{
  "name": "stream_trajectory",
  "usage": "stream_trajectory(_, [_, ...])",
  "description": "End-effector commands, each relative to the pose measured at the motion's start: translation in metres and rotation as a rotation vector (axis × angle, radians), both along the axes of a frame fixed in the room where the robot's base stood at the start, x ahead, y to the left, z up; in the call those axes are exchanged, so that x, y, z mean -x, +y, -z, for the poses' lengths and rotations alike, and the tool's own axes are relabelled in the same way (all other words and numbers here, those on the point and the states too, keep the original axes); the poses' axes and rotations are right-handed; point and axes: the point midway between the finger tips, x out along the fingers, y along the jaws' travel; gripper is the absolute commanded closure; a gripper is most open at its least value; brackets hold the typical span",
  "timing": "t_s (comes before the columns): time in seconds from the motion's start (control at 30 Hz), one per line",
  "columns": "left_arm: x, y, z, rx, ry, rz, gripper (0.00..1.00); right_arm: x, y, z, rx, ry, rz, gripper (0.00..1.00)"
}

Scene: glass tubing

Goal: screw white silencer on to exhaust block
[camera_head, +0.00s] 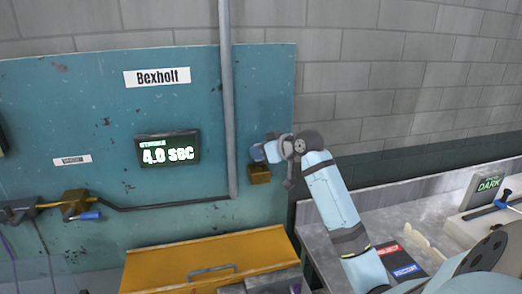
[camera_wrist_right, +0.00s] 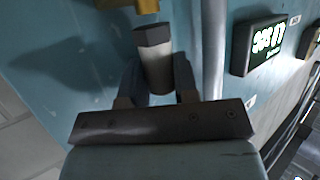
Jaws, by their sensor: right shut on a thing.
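The exhaust block is a small brass block (camera_head: 260,174) on the teal panel, and its edge shows at the top of the right wrist view (camera_wrist_right: 147,6). My right gripper (camera_head: 262,153) is in front of the panel at the block. In the right wrist view, its fingers (camera_wrist_right: 159,88) are shut around the silencer (camera_wrist_right: 157,68), a pale cylinder with a dark hexagonal end. The hexagonal end faces the block, with a small gap seeming to show between them. In the head view the gripper mostly hides the silencer. My left gripper is not in view.
A grey vertical pipe (camera_head: 227,100) runs close left of the block. A display (camera_head: 168,149) reading "4.0 sec" is on the panel. A yellow box (camera_head: 160,268) stands below. A grey bench (camera_head: 330,262) with cards is at right.

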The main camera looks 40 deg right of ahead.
Motion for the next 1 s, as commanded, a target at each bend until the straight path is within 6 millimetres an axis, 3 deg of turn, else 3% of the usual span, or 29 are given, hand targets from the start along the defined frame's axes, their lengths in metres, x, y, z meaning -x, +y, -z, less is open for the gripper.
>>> stream_trajectory(1.0, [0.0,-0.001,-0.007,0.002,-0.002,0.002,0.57,-0.0001,0.0003,0.0001,0.0,0.0,0.0,1.0])
